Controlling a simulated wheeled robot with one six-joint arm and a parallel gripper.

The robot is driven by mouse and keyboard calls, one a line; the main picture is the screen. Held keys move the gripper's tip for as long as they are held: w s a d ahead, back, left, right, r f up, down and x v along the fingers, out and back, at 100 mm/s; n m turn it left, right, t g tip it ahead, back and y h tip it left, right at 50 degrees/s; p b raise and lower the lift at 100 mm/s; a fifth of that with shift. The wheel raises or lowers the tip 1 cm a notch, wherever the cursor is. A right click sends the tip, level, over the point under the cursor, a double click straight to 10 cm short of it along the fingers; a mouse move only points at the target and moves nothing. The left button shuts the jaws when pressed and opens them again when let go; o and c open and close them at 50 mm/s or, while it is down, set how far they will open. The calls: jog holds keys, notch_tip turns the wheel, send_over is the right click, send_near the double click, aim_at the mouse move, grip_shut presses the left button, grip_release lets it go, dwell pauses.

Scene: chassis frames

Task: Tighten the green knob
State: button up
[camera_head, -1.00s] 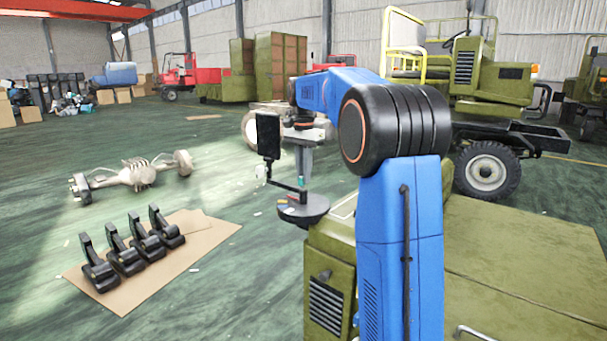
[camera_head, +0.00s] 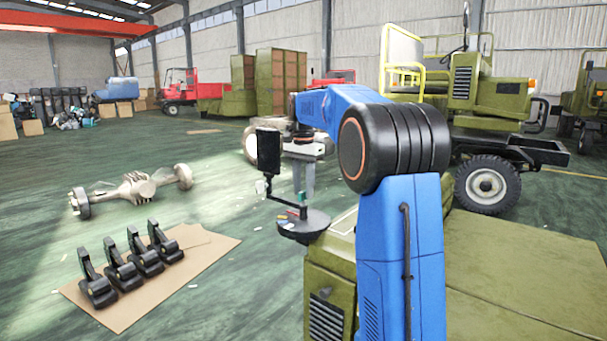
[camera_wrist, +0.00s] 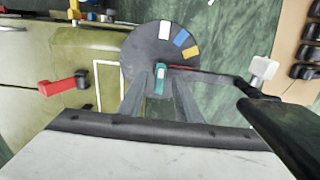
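The green knob (camera_wrist: 159,76) stands up from a dark round plate (camera_wrist: 138,50), which has white, blue and yellow patches. My gripper (camera_wrist: 160,84) is open in the wrist view. Its two grey fingers lie on either side of the knob, with dark plate showing between. I cannot tell how far the fingertips are above the plate. In the head view my gripper (camera_head: 303,180) hangs over the round plate (camera_head: 304,229), at the corner of a green vehicle. The knob (camera_head: 302,198) is a small teal spot there, just below the fingers.
A dark rod leads from the plate to a black upright panel (camera_head: 268,151), close beside my gripper. A red lever (camera_wrist: 57,87) lies left in the wrist view. Black pedals on cardboard (camera_head: 120,318) and an axle (camera_head: 133,189) lie on the floor.

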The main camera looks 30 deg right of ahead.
aim_at(303, 192)
notch_tip(303, 192, up, 17)
dwell(0.5)
jog(key=shift+s, duration=0.1)
dwell(0.4)
jog(key=s+a+f+n+t, duration=0.1)
jog(key=s+a+f+n, duration=0.35)
jog(key=s+a, duration=0.4)
jog(key=s+a+f+n+t, duration=0.25)
jog(key=s+a+f, duration=0.3)
jog(key=s, duration=0.55)
jog(key=s+a+f+n, duration=0.2)
jog(key=s+f+n, duration=0.1)
jog(key=s+f, duration=0.7)
jog(key=s+a+f+n+t, duration=0.1)
jog(key=s+f+n, duration=0.3)
jog(key=s+f, duration=0.6)
notch_tip(303, 192, down, 3)
jog(key=shift+a+f, duration=0.2)
jog(key=shift+a, duration=0.6)
